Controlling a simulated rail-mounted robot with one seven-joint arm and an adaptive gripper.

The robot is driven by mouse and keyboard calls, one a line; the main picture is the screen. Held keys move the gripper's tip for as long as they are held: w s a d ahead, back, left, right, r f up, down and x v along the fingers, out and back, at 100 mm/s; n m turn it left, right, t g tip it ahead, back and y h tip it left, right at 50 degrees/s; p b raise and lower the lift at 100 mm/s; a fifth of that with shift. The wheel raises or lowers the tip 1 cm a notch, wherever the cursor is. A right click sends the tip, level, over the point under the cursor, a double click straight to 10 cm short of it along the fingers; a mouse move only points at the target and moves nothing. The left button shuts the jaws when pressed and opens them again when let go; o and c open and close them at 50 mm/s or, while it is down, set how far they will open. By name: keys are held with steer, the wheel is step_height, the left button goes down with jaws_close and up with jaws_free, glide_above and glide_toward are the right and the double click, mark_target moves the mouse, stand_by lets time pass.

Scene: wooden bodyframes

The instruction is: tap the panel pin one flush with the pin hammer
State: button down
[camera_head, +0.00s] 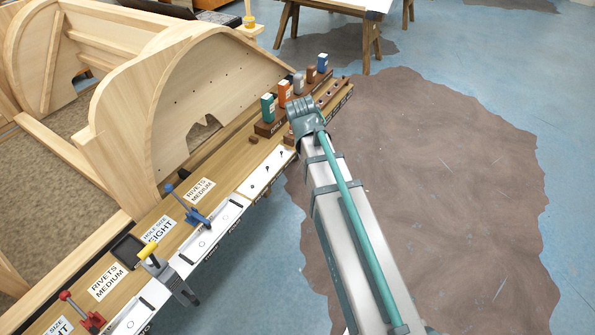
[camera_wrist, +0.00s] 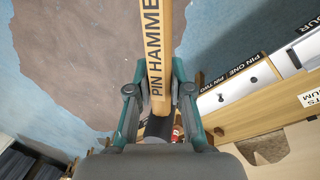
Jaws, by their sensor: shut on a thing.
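My gripper (camera_wrist: 160,90) is shut on the wooden handle of the pin hammer (camera_wrist: 155,45), lettered "PIN HAMME" in the wrist view. A dark part, perhaps its head, shows low between the fingers. In the head view my arm's end hides the fingers and hammer. A pale board (camera_head: 267,172) with two dark panel pins stands left of my arm's end. In the wrist view this board (camera_wrist: 236,92) lies right of the gripper, apart from it, with labels "PIN ONE" and "PIN TWO". I cannot tell surely which pin is which, nor their height.
Coloured boxes (camera_head: 285,93) stand in a wooden rack beyond the board, close to my arm. A blue clamp-like tool (camera_head: 195,207) and a yellow-handled one (camera_head: 150,250) sit along the bench. A curved wooden frame (camera_head: 190,100) rises behind. The floor at right is clear.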

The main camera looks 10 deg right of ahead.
steer(key=w+a+f+n+t+b, duration=0.1)
steer(key=w+a+f+n, duration=0.45)
steer(key=a, duration=0.35)
steer(key=n+t+y+b, duration=0.1)
steer(key=n+y, duration=0.1)
steer(key=n, duration=1.1)
glide_above(265, 183)
steer(key=shift+f, duration=1.9)
steer(key=shift+s+d+f+b, duration=0.1)
steer(key=shift+s+f+b, duration=0.2)
steer(key=shift+f, duration=0.25)
steer(key=shift+s+f+b, duration=0.15)
steer(key=shift+f+b, duration=0.1)
steer(key=shift+f, duration=0.25)
step_height(265, 183, down, 6)
steer(key=b, duration=0.3)
steer(key=shift+f, duration=0.2)
steer(key=shift+r+p, duration=1.75)
steer(key=shift+r, duration=1.1)
steer(key=shift+m, duration=0.25)
